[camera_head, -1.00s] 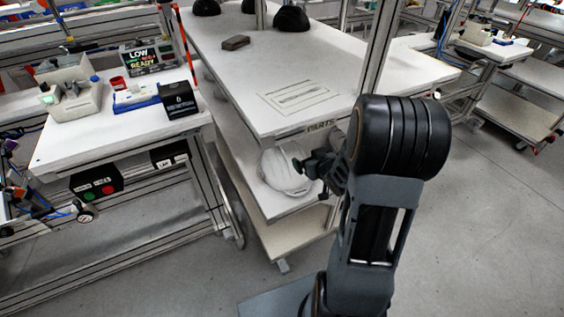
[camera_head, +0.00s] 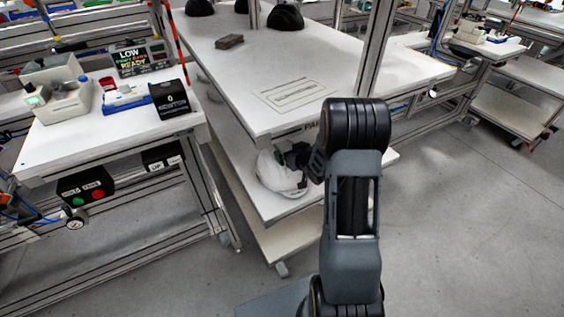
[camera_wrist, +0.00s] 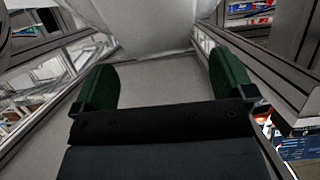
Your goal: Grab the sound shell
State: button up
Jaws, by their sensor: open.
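A white helmet shell (camera_head: 278,174) rests on the middle shelf of the parts cart, under the top board. It also fills the top centre of the wrist view (camera_wrist: 140,25), just ahead of the fingers. My gripper (camera_head: 290,158) reaches in under the top board from the right and hides part of the shell. In the wrist view its two green fingers (camera_wrist: 162,78) stand wide apart with nothing between them. The shell lies beyond the fingertips. I cannot tell whether they touch it.
The cart's top board (camera_head: 225,75) overhangs the shelf closely. On it are a brown block (camera_head: 229,42) and black shells (camera_head: 285,17) at the back. A metal post (camera_head: 375,50) rises near my arm. A bench (camera_head: 110,135) with a sign, tray and black box stands left. Floor at right is clear.

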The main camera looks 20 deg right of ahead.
aim_at(286, 149)
jog(key=shift+x, duration=1.9)
